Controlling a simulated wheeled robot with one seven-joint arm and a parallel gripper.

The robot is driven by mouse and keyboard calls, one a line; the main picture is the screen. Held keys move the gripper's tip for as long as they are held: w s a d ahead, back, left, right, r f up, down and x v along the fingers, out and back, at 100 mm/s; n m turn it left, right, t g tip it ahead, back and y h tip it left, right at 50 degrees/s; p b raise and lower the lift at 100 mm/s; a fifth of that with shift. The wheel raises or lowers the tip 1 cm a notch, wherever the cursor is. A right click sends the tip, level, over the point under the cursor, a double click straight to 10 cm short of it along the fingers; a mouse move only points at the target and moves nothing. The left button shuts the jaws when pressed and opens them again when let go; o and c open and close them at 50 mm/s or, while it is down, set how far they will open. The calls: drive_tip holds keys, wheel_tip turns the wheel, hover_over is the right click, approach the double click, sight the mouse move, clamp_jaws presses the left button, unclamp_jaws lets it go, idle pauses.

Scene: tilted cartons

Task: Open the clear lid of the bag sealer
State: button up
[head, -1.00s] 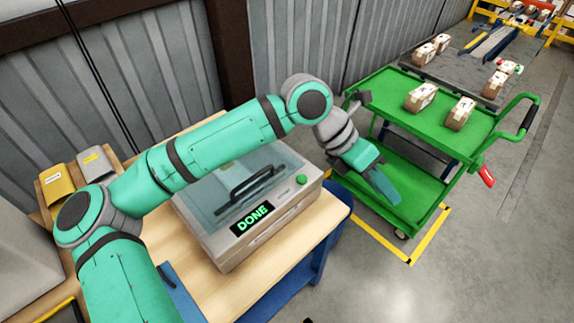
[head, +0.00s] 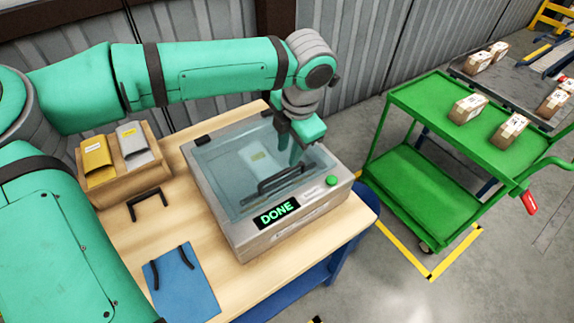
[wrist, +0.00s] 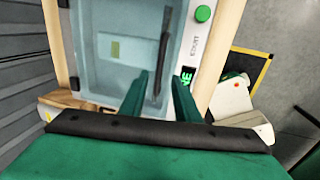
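The bag sealer (head: 290,237) is a grey box on the wooden table, with a "DONE" display and a green button on its front. Its clear lid (head: 225,165) is down, and a pale labelled pouch shows through it. A black bar handle (head: 285,182) runs along the lid's front edge. My gripper (head: 296,160) is above the lid, just behind the handle's right part. In the wrist view, my gripper's two fingers (wrist: 166,78) are apart with nothing gripped; the handle (wrist: 163,50) appears ahead, lined up between them. I cannot tell if they touch it.
A wooden holder (head: 150,183) with yellow and silver pouches stands left of the sealer. A blue mat (head: 182,290) lies at the table's front. A green cart (head: 425,190) with small cartons stands to the right, with floor between it and the table.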

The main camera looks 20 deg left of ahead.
sight(285, 171)
drive_tip(key=f, duration=0.5)
drive_tip(key=w+a+f, duration=0.1)
drive_tip(key=f, duration=0.2)
drive_tip(key=shift+a, duration=0.1)
clamp_jaws()
